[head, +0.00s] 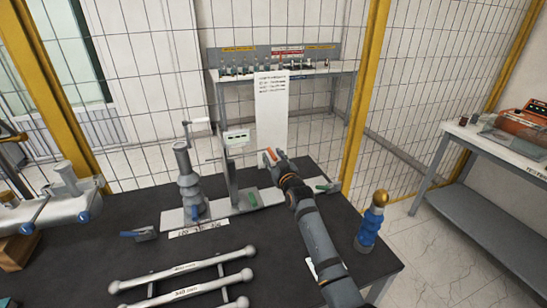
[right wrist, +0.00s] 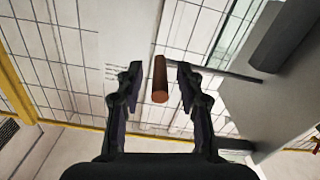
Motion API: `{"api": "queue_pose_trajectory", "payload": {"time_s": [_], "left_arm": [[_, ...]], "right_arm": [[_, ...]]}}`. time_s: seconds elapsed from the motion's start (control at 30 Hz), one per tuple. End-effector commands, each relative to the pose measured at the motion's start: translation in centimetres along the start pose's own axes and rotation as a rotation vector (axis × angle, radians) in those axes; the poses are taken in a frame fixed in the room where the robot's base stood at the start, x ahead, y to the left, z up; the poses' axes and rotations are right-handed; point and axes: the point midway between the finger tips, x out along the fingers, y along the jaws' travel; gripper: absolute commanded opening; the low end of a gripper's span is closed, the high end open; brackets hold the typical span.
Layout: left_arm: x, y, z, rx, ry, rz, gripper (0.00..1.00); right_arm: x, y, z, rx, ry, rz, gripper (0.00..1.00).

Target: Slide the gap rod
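In the right wrist view, a brown cylindrical handle (right wrist: 160,80) stands between the two fingers of my right gripper (right wrist: 160,82), with a gap on either side. The gripper is open. A thin grey rod (right wrist: 215,71) runs from the handle's side towards a grey post (right wrist: 285,95) at the right. In the head view, my right gripper (head: 268,160) is beside the upright post (head: 229,170) that carries a small display box (head: 236,138). A thin rod end (head: 210,161) sticks out left of the post. My left gripper is not in view.
A grey bushing-like stand with a crank (head: 187,180) is left of the post. Silver ball-ended bars (head: 180,268) lie in front on the dark table (head: 120,238). A blue bottle-shaped piece with a gold ball top (head: 371,222) stands right of my arm. A mesh fence is behind.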

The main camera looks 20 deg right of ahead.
Motion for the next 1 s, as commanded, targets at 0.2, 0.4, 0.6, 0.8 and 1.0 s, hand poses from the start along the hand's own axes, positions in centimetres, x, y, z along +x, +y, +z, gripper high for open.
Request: {"api": "queue_pose_trajectory", "payload": {"time_s": [0.2,0.4,0.6,0.8,1.0], "left_arm": [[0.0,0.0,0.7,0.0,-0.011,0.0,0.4],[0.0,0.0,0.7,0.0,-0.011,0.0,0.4],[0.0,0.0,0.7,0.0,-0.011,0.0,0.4],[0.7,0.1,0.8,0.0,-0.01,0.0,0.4],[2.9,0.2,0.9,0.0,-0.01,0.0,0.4]], "right_arm": [[0.0,0.0,0.0,0.0,-0.001,0.0,0.21],[-0.1,0.0,0.1,0.0,-0.001,0.0,0.0],[-0.1,0.0,0.1,0.0,-0.001,0.0,0.0],[0.0,0.8,0.5,-0.003,-0.002,0.001,0.0],[0.0,4.3,1.4,-0.005,0.0,0.002,0.0]]}}
